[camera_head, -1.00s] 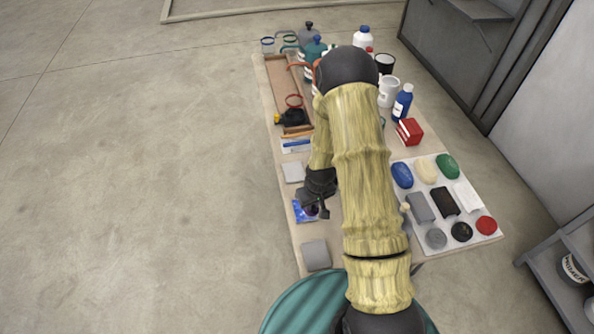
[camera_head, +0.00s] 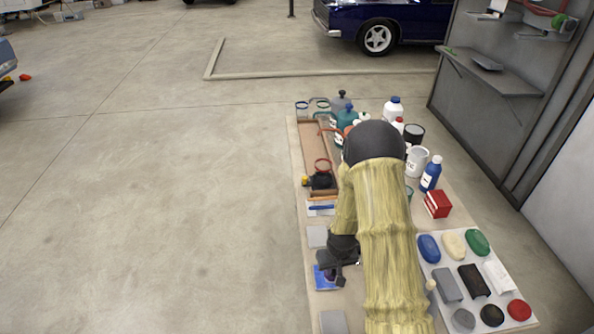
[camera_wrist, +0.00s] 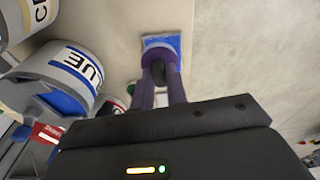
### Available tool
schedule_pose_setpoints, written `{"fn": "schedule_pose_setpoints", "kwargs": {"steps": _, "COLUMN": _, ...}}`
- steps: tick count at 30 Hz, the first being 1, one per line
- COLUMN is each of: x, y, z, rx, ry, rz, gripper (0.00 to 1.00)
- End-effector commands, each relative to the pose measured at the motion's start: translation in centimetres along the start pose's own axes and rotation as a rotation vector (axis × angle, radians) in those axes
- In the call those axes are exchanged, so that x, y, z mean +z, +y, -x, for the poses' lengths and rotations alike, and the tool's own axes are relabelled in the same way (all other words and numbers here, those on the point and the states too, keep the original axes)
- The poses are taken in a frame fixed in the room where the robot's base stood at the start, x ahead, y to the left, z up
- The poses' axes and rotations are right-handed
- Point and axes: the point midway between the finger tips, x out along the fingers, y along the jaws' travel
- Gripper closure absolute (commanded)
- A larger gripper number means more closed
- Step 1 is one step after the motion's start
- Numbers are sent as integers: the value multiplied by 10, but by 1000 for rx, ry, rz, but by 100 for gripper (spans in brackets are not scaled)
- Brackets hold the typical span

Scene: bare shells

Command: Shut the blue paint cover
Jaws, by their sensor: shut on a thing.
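My gripper (camera_head: 338,258) hangs at the left edge of the long table, just over a small blue square item (camera_head: 325,278). In the wrist view, purple finger-like parts (camera_wrist: 160,88) hold a dark rounded thing (camera_wrist: 158,72) between them, in front of the blue square (camera_wrist: 174,43). I cannot tell exactly what the held thing is, or whether it touches the blue item. A grey container (camera_wrist: 55,80) with a white label ending in "UE" and blue inside it stands at the left of the wrist view. Whether it has a cover is unclear.
A white tray (camera_head: 450,322) with several coloured blocks lies right of my arm. Bottles, jars and a red box (camera_head: 437,204) stand along the right side, and a long brown tray (camera_head: 316,150) at the far left. The floor (camera_head: 150,200) left of the table is clear.

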Motion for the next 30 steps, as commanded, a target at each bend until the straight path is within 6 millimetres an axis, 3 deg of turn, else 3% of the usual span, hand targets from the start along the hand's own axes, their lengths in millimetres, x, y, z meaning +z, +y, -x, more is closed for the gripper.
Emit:
{"fn": "schedule_pose_setpoints", "kwargs": {"steps": 6, "x": -6, "y": -2, "z": 2, "rx": 16, "ry": 2, "rz": -113, "gripper": 100}}
{"fn": "schedule_pose_setpoints", "kwargs": {"steps": 30, "x": -6, "y": -4, "z": 1, "rx": 15, "ry": 2, "rz": -108, "gripper": 100}}
